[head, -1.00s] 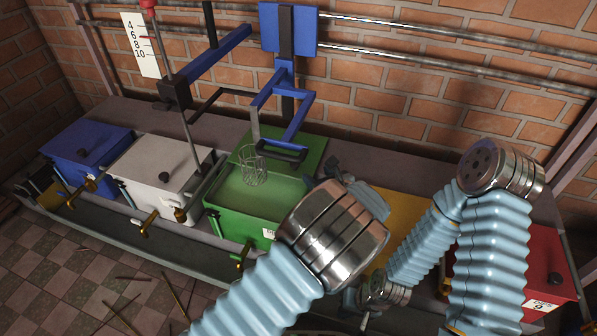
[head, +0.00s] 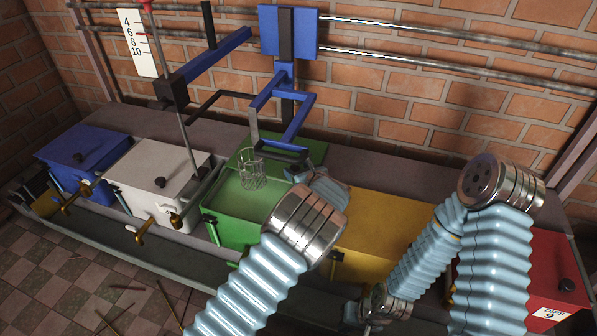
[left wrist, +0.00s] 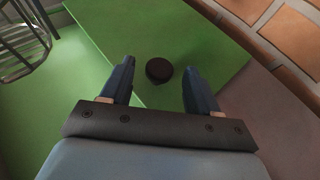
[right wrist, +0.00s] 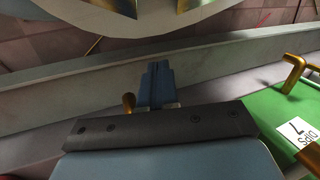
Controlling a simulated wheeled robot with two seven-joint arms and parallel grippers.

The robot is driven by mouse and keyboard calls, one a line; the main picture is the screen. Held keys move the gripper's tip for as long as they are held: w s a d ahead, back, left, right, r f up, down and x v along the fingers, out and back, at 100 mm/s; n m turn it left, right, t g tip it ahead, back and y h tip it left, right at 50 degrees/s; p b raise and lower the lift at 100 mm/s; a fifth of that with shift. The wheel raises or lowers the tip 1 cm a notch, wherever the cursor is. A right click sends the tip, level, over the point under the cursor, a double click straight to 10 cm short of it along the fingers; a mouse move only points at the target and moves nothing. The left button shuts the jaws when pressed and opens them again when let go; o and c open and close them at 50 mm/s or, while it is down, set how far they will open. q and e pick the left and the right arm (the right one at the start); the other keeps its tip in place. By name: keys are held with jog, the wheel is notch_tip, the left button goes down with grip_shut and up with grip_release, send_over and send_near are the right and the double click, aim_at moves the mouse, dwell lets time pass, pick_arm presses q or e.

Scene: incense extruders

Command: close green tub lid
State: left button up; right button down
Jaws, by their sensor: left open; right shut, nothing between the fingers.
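The green tub (head: 225,232) stands in the middle of the row, with its top partly uncovered and pale green inside. Its green lid (head: 268,144) lies toward the back, behind the opening; it also shows in the left wrist view (left wrist: 190,45). The lid's round black knob (left wrist: 159,69) lies just beyond and between my left fingertips, not gripped. My left gripper (left wrist: 155,80) is open over the lid; in the head view my left wrist largely hides it. My right gripper (right wrist: 157,80) is shut and empty, low in front of the row of tubs.
A wire basket (head: 252,172) hangs over the green tub's opening from a blue frame (head: 290,115). White (head: 150,165), blue (head: 80,155), yellow (head: 385,225) and red (head: 530,270) tubs stand alongside. Brass taps (head: 148,228) stick out in front.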

pick_arm(q)
jog(key=shift+w+a, duration=0.1)
grip_shut()
dwell(0.3)
